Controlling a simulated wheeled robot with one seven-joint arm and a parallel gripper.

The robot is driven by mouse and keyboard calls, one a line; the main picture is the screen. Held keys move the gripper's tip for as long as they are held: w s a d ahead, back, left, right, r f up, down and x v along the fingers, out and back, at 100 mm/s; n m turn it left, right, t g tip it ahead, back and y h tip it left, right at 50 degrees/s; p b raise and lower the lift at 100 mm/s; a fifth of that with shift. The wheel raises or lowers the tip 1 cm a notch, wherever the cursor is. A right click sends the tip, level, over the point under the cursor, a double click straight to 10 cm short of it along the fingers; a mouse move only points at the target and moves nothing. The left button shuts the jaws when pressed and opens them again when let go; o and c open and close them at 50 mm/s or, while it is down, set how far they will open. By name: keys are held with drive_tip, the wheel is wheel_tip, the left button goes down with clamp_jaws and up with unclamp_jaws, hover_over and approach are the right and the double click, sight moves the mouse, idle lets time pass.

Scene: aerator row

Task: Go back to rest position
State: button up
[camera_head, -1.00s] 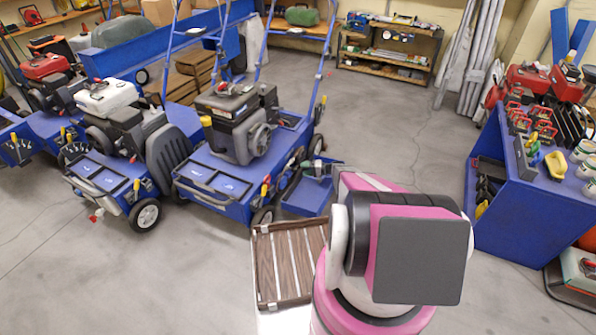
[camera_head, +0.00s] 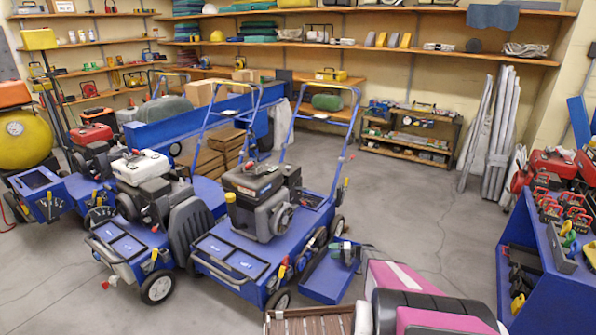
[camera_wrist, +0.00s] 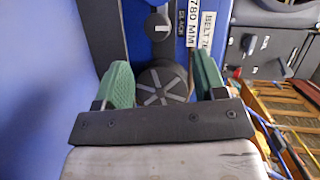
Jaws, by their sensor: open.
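My gripper (camera_wrist: 162,82) shows in the wrist view with two green fingers spread apart. It is open, with nothing held between the fingertips. Beyond and between them is a dark round spoked wheel (camera_wrist: 162,84) on a blue machine; I cannot tell whether the fingers touch it. A black knob (camera_wrist: 158,28) and a white belt label (camera_wrist: 205,28) are just above. In the head view my gripper (camera_head: 346,252) is small and partly unclear, beside the right side of the nearest blue aerator (camera_head: 225,250). My pink and white arm reaches to it from the lower right.
More blue machines (camera_head: 130,225) stand in a row to the left. A blue bench (camera_head: 545,265) with red tools stands at the right. A brown slatted tray (camera_head: 310,322) is at the bottom edge. Open grey floor (camera_head: 420,205) lies between the aerator and the bench.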

drive_tip(key=s+a+r+n+g+h, duration=0.1)
drive_tip(key=s+a+r+g+h, duration=0.3)
drive_tip(key=s+r, duration=0.55)
drive_tip(key=s+a+r+n+g+h, duration=0.1)
drive_tip(key=s+a+r+h, duration=0.2)
drive_tip(key=s+a+r, duration=0.45)
drive_tip(key=s+d+r+t+h, duration=0.1)
drive_tip(key=s+r+h, duration=0.7)
drive_tip(key=s+r, duration=0.9)
wheel_tip(320, 180, up, 2)
drive_tip(key=shift+s+d+r, duration=0.1)
drive_tip(key=shift+s+d, duration=0.1)
drive_tip(key=shift+d, duration=0.45)
